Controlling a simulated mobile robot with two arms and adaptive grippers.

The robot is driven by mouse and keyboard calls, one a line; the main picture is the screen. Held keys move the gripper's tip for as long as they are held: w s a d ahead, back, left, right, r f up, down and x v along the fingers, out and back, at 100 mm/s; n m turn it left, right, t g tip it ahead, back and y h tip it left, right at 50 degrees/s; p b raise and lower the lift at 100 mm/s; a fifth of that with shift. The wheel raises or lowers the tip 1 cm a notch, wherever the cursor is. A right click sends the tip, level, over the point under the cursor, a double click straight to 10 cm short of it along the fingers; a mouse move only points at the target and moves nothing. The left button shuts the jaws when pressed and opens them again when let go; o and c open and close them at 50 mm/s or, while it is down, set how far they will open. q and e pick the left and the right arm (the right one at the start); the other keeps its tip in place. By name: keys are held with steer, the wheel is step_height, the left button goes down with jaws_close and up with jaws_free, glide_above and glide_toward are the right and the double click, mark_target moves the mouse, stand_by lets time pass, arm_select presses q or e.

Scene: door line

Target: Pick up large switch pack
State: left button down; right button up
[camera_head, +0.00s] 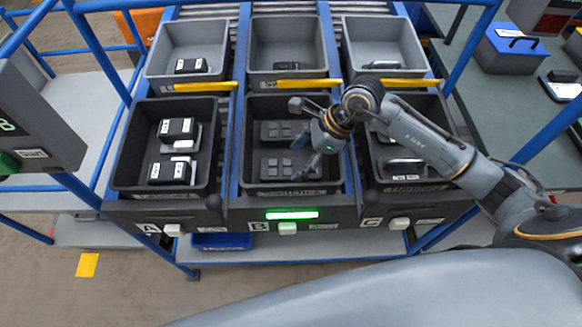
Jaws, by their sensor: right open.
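Two dark switch packs with raised square keys lie in the black front bin B (250,182). One switch pack (274,168) is nearer the front of the bin. The other switch pack (272,131) lies behind it. I cannot tell which one is the large one. My right gripper (303,139) comes in from the right over bin B, with its fingers spread open and empty. It is above the right part of the packs and hides some of them. My left gripper is not in view.
Black bin A (120,165) and black bin C (373,184) flank bin B. Grey bins (158,57) stand behind, with yellow strips (295,85) between the rows. A green light (291,214) glows under B. Blue posts frame the rack.

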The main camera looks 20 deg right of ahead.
mark_target(293, 168)
steer(key=p+x, duration=0.1)
steer(key=x, duration=0.3)
steer(key=shift+s+a, duration=0.1)
steer(key=shift+f, duration=0.1)
steer(key=shift+f+b, duration=0.2)
steer(key=shift+b, duration=0.3)
stand_by(0.4)
steer(key=c, duration=1)
